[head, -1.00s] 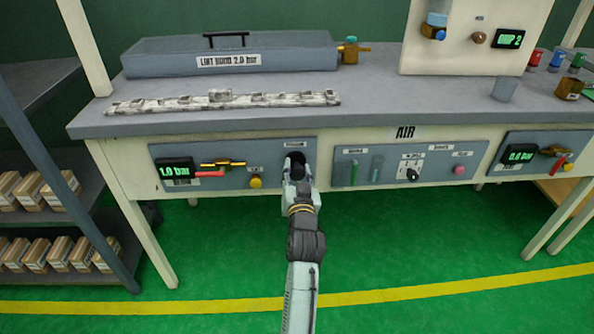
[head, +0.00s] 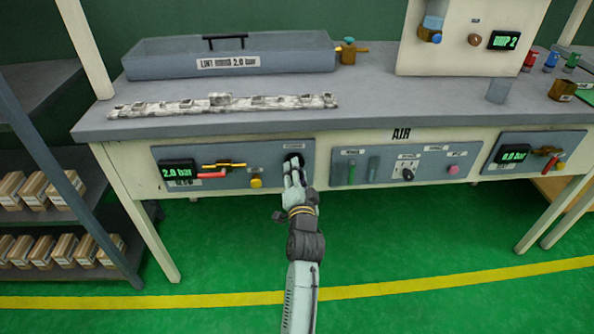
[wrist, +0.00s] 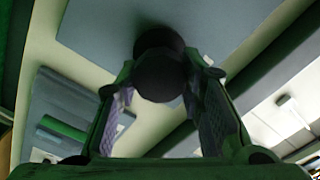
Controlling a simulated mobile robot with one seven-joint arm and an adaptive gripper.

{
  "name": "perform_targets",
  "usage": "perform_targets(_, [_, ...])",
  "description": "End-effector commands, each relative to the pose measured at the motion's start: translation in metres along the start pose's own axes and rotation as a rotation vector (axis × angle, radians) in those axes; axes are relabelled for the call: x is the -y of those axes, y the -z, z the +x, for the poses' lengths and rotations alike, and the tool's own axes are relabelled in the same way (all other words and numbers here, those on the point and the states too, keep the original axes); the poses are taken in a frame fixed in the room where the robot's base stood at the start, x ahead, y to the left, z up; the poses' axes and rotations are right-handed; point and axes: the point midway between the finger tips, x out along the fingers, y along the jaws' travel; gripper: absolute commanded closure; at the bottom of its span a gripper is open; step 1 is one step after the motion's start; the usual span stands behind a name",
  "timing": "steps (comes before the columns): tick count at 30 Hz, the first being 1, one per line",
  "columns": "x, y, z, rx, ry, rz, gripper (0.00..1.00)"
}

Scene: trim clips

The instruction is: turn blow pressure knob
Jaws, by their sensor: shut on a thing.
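The black knob (head: 292,158) is on the right part of the left grey panel (head: 225,180) at the bench front; its small label is too blurred to read. My gripper (head: 295,170) reaches it from below and is shut on it. In the wrist view the dark round knob (wrist: 160,75) sits between the two fingers of my gripper (wrist: 165,95). The green display (head: 177,171) on the same panel reads 2.0 bar. The label on the grey hood (head: 230,62) above also ends in 2.0 bar.
A red-handled valve (head: 212,175) and a yellow button (head: 256,183) are left of the knob. A pale clip strip (head: 222,104) lies on the bench. A shelf of boxes stands left.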

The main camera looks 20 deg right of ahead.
Motion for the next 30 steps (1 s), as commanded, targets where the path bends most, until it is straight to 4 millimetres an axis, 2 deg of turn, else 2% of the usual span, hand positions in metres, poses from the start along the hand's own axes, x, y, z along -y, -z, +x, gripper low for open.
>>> perform_targets(18, [0.001, 0.0012, 0.0005, -0.003, 0.003, 0.046, 0.93])
perform_targets(19, [0.0011, 0.0013, 0.0005, -0.003, 0.003, 0.046, 0.65])
perform_targets(28, [0.0004, 0.0006, 0.0002, -0.002, 0.001, 0.045, 0.45])
perform_targets(30, [0.0002, 0.0005, 0.0002, -0.001, 0.001, 0.045, 0.45])
